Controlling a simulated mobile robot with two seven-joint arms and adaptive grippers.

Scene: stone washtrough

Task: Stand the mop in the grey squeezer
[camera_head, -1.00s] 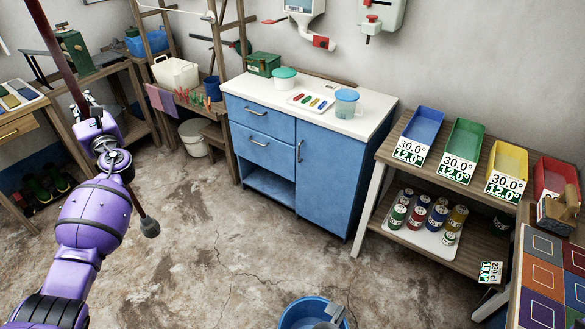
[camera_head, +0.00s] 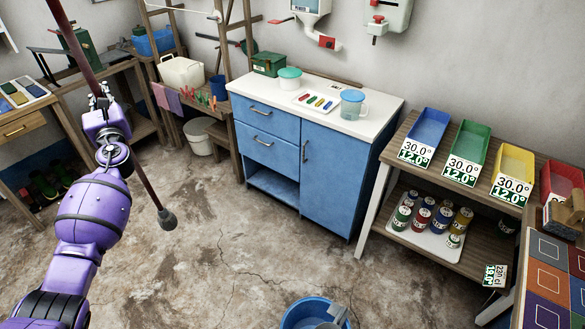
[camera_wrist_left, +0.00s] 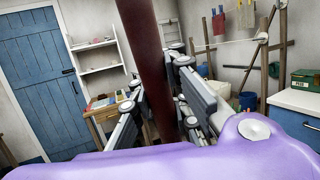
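The mop has a long dark red handle (camera_head: 80,52) and a small grey head (camera_head: 167,219). My left gripper (camera_head: 103,98) is shut around the handle and holds the mop tilted, with its head at the lower right, seemingly above the floor. The handle also passes between the fingers in the left wrist view (camera_wrist_left: 158,75). A blue bucket (camera_head: 290,318) is cut off by the bottom edge of the head view. A grey part in it, seemingly the squeezer (camera_head: 337,314), shows only partly. The mop head is apart from it, up and left. My right gripper is not in view.
A blue cabinet (camera_head: 338,185) with a white top stands at the back. A wooden shelf (camera_head: 400,150) with coloured bins and cans is on the right. A wooden bench (camera_head: 55,112) is at the left. The cracked floor (camera_head: 235,265) between mop and bucket is clear.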

